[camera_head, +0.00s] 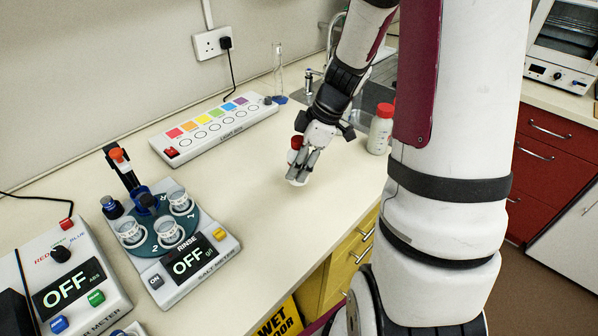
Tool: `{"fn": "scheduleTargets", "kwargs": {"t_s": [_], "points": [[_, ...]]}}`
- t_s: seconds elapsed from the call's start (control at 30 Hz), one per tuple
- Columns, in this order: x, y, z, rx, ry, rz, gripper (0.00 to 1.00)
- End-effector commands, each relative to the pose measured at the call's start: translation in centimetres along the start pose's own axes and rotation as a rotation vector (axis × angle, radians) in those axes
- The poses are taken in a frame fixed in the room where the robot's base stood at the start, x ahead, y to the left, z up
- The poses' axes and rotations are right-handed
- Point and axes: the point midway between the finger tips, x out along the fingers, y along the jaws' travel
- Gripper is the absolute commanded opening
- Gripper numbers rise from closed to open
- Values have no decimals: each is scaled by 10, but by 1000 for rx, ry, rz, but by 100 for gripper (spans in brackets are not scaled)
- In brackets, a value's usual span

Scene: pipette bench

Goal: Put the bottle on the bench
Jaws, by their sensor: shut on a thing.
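My gripper (303,172) reaches down over the bench (250,185), between the light box and the bench's front edge. It is shut on a small bottle (295,181). The bottle's red cap shows at the upper left of the fingers and its pale base shows below them. The fingers hide most of its body. The bottle looks slightly tilted. Its base is at or just above the bench top; I cannot tell whether it touches. A second, larger white bottle with a red cap (381,129) stands upright on the bench to the right, near the sink.
A light box (215,128) with coloured squares lies behind. A salt meter (185,255) with cups and another meter (70,285) stand at left. A glass cylinder (278,72) stands at the back. The bench left of my gripper is clear.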

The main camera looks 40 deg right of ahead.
Motion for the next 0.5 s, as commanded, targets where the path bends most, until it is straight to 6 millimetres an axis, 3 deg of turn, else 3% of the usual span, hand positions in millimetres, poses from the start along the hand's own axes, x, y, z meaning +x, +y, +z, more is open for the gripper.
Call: {"fn": "scheduleTargets", "kwargs": {"t_s": [0.3, 0.5], "points": [[31, 1, 13, 1, 1, -1, 9], [32, 1, 14, 0, 0, 0, 9]]}}
